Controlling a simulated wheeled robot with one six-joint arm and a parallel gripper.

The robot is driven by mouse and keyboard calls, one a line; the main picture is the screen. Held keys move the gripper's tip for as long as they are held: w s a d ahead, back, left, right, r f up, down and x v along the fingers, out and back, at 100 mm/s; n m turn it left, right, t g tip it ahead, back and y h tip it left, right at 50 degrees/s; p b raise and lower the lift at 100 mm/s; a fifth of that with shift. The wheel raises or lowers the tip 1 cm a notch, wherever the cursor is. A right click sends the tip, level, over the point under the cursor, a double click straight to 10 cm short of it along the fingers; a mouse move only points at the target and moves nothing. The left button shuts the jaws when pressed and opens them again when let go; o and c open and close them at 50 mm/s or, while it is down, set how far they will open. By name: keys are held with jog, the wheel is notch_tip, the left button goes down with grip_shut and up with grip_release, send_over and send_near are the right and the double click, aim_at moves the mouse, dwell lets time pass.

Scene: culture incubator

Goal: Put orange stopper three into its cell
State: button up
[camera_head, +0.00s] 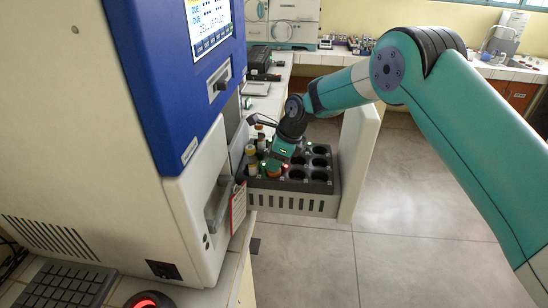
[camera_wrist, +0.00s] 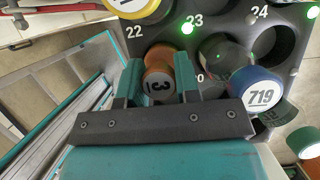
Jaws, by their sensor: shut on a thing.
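Orange stopper three (camera_wrist: 160,60), with a white label bearing a black 3, sits between the two teal fingers of my gripper (camera_wrist: 159,82) in the wrist view. The fingers are shut on it. It is over or in the rack just below the printed 23; I cannot tell how deep it sits, and the cell beneath it is hidden. In the head view my gripper (camera_head: 276,160) is down at the dark rack (camera_head: 318,187), among its left cells.
A blue-capped vial (camera_wrist: 255,88) marked 719 stands close right of my gripper. A yellow cap (camera_wrist: 138,6) is at the top near 22. A green light (camera_wrist: 187,29) glows by 23. Open cells lie on the right. The white door panel (camera_head: 359,158) stands right of the rack.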

jog(key=shift+f, duration=0.15)
jog(key=o, duration=0.9)
